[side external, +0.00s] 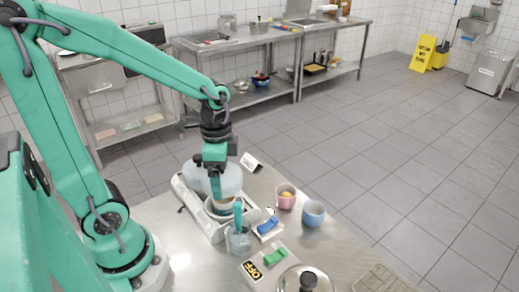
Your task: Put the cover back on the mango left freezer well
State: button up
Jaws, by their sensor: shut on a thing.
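My gripper (219,198) points down over the white two-well freezer unit (186,200) on the steel counter. It is shut on what looks like a pale, translucent cover (231,180), which shows around and behind the fingers. A second pale, rounded form (195,176) shows at the left of the unit. Below my fingers is a round well (222,212) with a tan or orange rim or filling. The arm hides part of the well and cover, and I cannot tell whether the cover touches the rim.
A clear jar (238,243) with a teal tool stands close in front. A blue item (267,225) on a white block, a pink cup (286,201), a blue cup (313,217), a green item (275,258) and a metal lid (322,284) sit rightward. A small card (251,163) stands behind.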

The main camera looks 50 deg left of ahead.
aim_at(224, 201)
jog(key=shift+f, duration=0.15)
jog(key=shift+f, duration=3)
jog(key=shift+f, duration=0.2)
dwell(0.4)
jog(key=o, duration=0.6)
jog(key=shift+o, duration=0.2)
jog(key=shift+r, duration=0.25)
jog(key=shift+r, duration=3.25)
